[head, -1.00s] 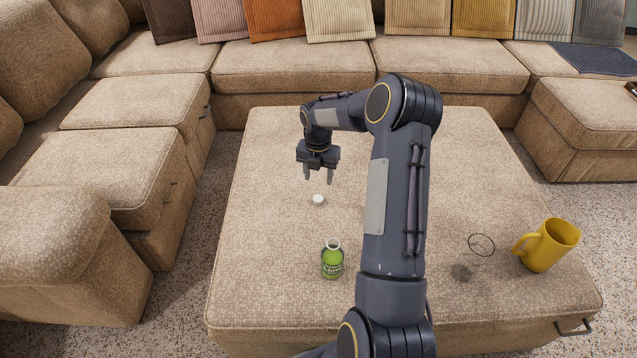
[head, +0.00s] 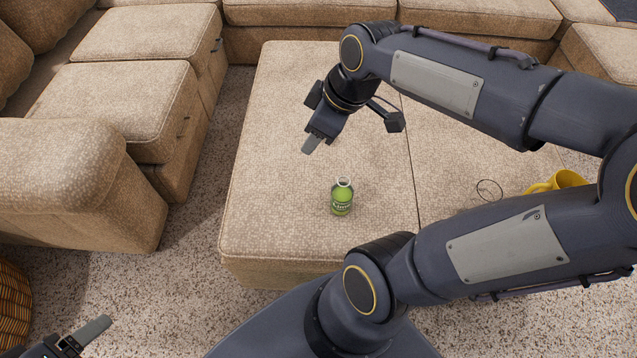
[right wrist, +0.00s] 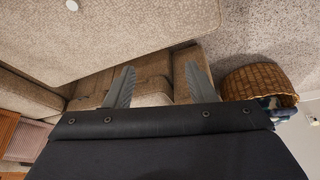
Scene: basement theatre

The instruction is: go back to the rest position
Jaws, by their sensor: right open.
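My right gripper (head: 312,143) is in the air above the ottoman, its fingers pointing down and left. In the right wrist view its two fingers (right wrist: 160,88) are spread apart with nothing between them. My left gripper (head: 90,332) shows only in part at the bottom left corner of the head view; whether it is open cannot be told. A green bottle (head: 342,198) stands upright and uncapped on the ottoman, apart from the right gripper. A small white cap (right wrist: 72,5) lies on the ottoman in the right wrist view; it is not visible in the head view.
Sofa sections (head: 150,40) stand left and behind. A wicker basket (right wrist: 262,80) is on the carpet. The carpet strip beside the ottoman is clear.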

